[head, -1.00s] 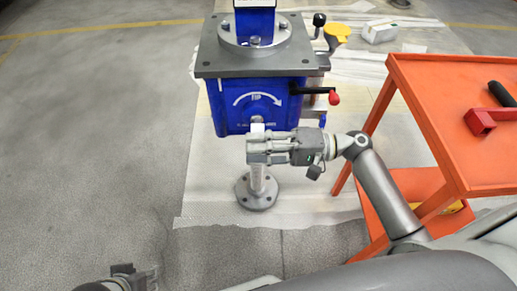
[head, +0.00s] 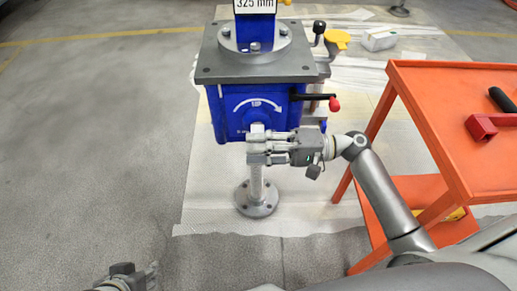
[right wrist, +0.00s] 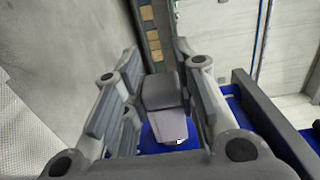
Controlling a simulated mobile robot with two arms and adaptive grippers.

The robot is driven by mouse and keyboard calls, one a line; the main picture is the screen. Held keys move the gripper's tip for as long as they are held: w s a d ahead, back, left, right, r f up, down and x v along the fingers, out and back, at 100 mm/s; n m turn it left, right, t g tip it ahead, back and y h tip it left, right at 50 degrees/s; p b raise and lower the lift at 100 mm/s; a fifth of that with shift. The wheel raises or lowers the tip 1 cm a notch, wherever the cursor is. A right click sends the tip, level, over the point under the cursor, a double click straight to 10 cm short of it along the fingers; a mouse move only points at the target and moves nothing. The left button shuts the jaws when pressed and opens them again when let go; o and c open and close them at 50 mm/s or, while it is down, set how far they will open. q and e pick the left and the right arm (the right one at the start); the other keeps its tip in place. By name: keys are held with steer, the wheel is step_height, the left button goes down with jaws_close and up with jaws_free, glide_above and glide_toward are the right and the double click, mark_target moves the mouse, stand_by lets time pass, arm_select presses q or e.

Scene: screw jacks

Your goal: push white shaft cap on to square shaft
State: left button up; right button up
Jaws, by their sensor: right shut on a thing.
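The blue screw jack (head: 270,120) has an UP arrow on its front face. A small white cap (head: 257,128) shows at the front of this face, just above the fingers of my right gripper (head: 265,147). The right gripper comes in from the right and is closed on the cap; its fingers hide most of it. The square shaft is hidden behind the cap, and how far the cap sits on it cannot be told. The right wrist view shows a pale block (right wrist: 172,125) between the fingers, against blue. My left gripper (head: 135,275) is low at the left, partly cut off, apparently empty.
A grey flanged post (head: 257,197) stands on the pale mat below the right gripper. A lever with a red knob (head: 334,104) sticks out at the jack's right. An orange trolley (head: 440,110) with a red tool stands close right. The floor at left is clear.

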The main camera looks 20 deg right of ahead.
steer(key=shift+w, duration=0.1)
steer(key=o, duration=1.1)
steer(key=shift+w, duration=0.1)
